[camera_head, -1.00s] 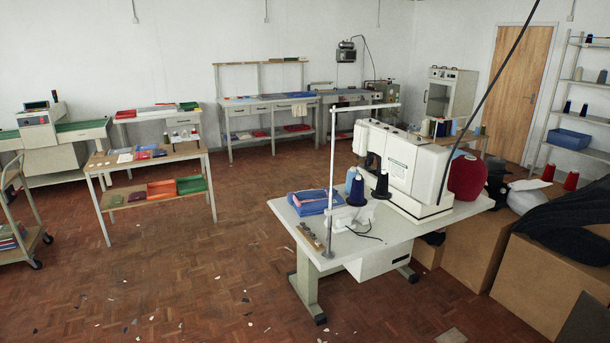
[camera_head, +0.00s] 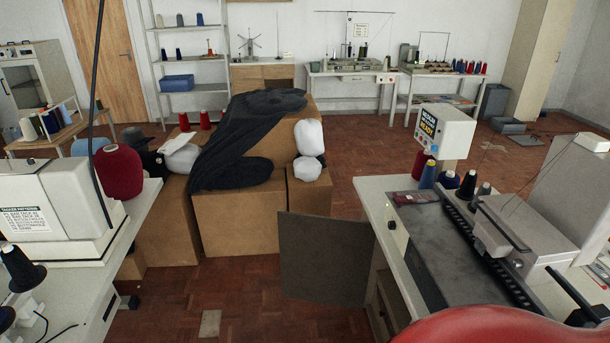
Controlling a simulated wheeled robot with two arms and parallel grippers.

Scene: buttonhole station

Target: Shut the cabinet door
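A dark grey-brown panel (camera_head: 325,258), which looks like the cabinet door, stands upright and swung open into the aisle. Its right edge meets the front of a low cabinet (camera_head: 384,296) under the machine table on the right. The cabinet's inside is mostly hidden by the door and the table top. Neither of my grippers is in view.
The machine table (camera_head: 372,191) carries a buttonhole machine and a display (camera_head: 444,130) reading READY. Cardboard boxes (camera_head: 230,221) with dark cloth stand behind the door. A white sewing table (camera_head: 78,284) is at left. Open floor (camera_head: 240,295) lies between.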

